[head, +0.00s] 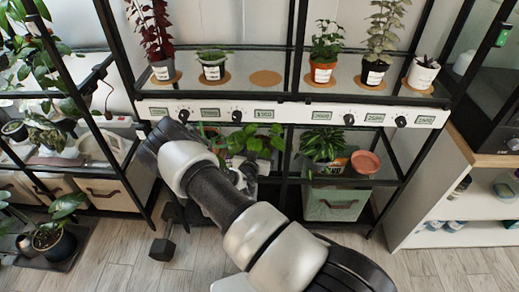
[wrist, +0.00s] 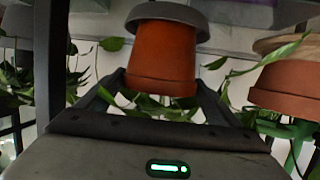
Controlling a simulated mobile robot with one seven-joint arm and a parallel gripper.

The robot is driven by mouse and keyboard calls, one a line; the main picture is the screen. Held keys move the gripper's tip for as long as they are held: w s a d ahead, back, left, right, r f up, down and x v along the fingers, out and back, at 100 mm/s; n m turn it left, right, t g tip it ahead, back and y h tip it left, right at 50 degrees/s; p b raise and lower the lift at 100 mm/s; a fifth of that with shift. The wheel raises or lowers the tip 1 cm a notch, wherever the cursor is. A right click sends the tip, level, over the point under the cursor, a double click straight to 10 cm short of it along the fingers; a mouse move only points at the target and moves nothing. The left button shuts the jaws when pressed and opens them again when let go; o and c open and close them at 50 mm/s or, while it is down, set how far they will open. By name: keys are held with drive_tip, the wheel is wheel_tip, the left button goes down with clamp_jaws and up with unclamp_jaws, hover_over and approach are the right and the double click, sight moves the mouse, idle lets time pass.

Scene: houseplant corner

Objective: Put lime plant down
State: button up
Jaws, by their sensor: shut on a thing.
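The lime plant (head: 248,140), with bright green leaves, shows in the head view in front of the lower shelf level, just below the white dial strip. In the wrist view, which looks upside down, an orange-brown pot (wrist: 161,55) with a grey saucer (wrist: 166,14) sits between my fingers, with green leaves beyond it. My gripper (wrist: 160,88) is shut on this pot. In the head view my arm hides part of the lower shelf, and the pot's base is hard to make out. I cannot tell whether it touches the shelf.
An empty cork mat (head: 265,78) lies on the upper shelf between potted plants. Another terracotta pot (wrist: 288,88) is close by in the wrist view. A green bin (head: 336,204) sits below.

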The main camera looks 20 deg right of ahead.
drive_tip(key=o, duration=1.2)
drive_tip(key=shift+r+p, duration=0.3)
drive_tip(key=shift+p, duration=0.1)
drive_tip(key=p+v, duration=0.2)
drive_tip(key=v, duration=1)
drive_tip(key=w+a+r+m+g+y, duration=0.1)
drive_tip(key=w+a+r+g+y, duration=0.1)
drive_tip(key=a+r+g+y, duration=0.45)
drive_tip(key=s+a+r+n+t+y, duration=0.1)
drive_tip(key=s+a+r, duration=0.2)
drive_tip(key=r, duration=0.6)
drive_tip(key=s+a+r+n+t+y, duration=0.1)
drive_tip(key=s+a+r, duration=0.15)
drive_tip(key=r, duration=0.75)
drive_tip(key=s+d+r+n, duration=0.1)
drive_tip(key=s+r, duration=0.3)
drive_tip(key=s, duration=0.4)
drive_tip(key=s+d+r+n+g, duration=0.1)
drive_tip(key=s+d+r+n, duration=0.1)
drive_tip(key=s+r, duration=0.3)
drive_tip(key=s+d+r+n+g, duration=0.1)
drive_tip(key=s+r, duration=0.3)
drive_tip(key=s, duration=0.7)
drive_tip(key=shift+s+d+r+n, duration=0.15)
drive_tip(key=shift+d+r+n, duration=0.05)
drive_tip(key=shift+d+n, duration=0.2)
drive_tip(key=shift+s+d+r+n, duration=0.2)
drive_tip(key=shift+d+n, duration=0.05)
drive_tip(key=shift+n, duration=0.25)
